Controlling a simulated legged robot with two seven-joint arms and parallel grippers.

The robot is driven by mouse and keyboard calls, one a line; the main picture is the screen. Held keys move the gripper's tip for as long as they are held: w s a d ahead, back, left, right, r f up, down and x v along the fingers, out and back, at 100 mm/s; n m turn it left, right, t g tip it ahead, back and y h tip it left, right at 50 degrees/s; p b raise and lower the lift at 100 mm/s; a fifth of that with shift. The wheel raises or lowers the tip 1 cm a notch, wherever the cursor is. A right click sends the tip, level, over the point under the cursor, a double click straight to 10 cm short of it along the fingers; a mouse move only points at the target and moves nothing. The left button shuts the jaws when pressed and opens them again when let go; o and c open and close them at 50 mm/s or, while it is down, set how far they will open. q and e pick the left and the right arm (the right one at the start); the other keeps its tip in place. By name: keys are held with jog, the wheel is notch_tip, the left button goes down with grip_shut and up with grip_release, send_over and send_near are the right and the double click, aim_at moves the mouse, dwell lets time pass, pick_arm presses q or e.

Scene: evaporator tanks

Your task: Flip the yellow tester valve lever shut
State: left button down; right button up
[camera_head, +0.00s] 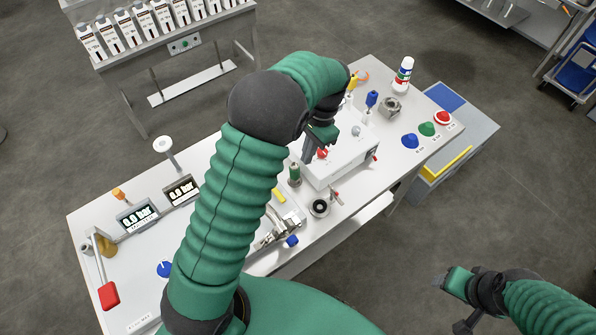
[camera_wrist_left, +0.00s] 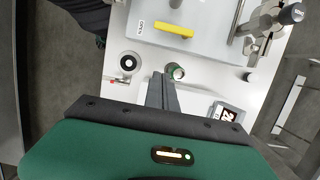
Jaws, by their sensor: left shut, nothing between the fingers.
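A yellow bar-shaped lever (camera_wrist_left: 173,29) lies on a grey plate (camera_wrist_left: 205,45) in the left wrist view, beside a small label. In the head view the yellow lever (camera_head: 278,195) shows on the front of the bench, left of a black ring. A second yellow handle (camera_head: 353,82) stands at the bench's back; I cannot tell for sure which is the tester's. My left gripper (camera_wrist_left: 163,80) is shut and empty, next to a green-sided cylinder (camera_wrist_left: 175,71) and apart from the yellow bar. In the head view my left gripper (camera_head: 308,155) is beside the white box. My right gripper (camera_head: 452,282) is off the bench.
The white box (camera_head: 345,160) stands near my left gripper. The black ring (camera_head: 320,208), metal fittings (camera_head: 270,232) and a blue knob (camera_head: 291,241) are close by. Pressure displays (camera_head: 138,215) stand at the left. Coloured buttons (camera_head: 427,129) are at the right end.

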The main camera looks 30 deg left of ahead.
aim_at(276, 193)
pick_arm(q)
jog(key=s+f+p, duration=0.1)
jog(key=s+f, duration=0.1)
jog(key=f, duration=0.1)
jog(key=s+a+f+p, duration=0.1)
jog(key=s+f+p, duration=0.2)
jog(key=s+f, duration=0.1)
jog(key=f, duration=0.1)
jog(key=shift+s+a+f, duration=0.15)
jog(key=shift+a+f, duration=0.15)
jog(key=shift+s+f+p, duration=0.15)
jog(key=shift+s+p, duration=0.15)
jog(key=shift+s, duration=0.2)
pick_arm(e)
jog(key=v, duration=0.5)
jog(key=shift+s+d, duration=0.35)
pick_arm(q)
jog(key=shift+a, duration=0.1)
pick_arm(e)
jog(key=shift+a, duration=0.1)
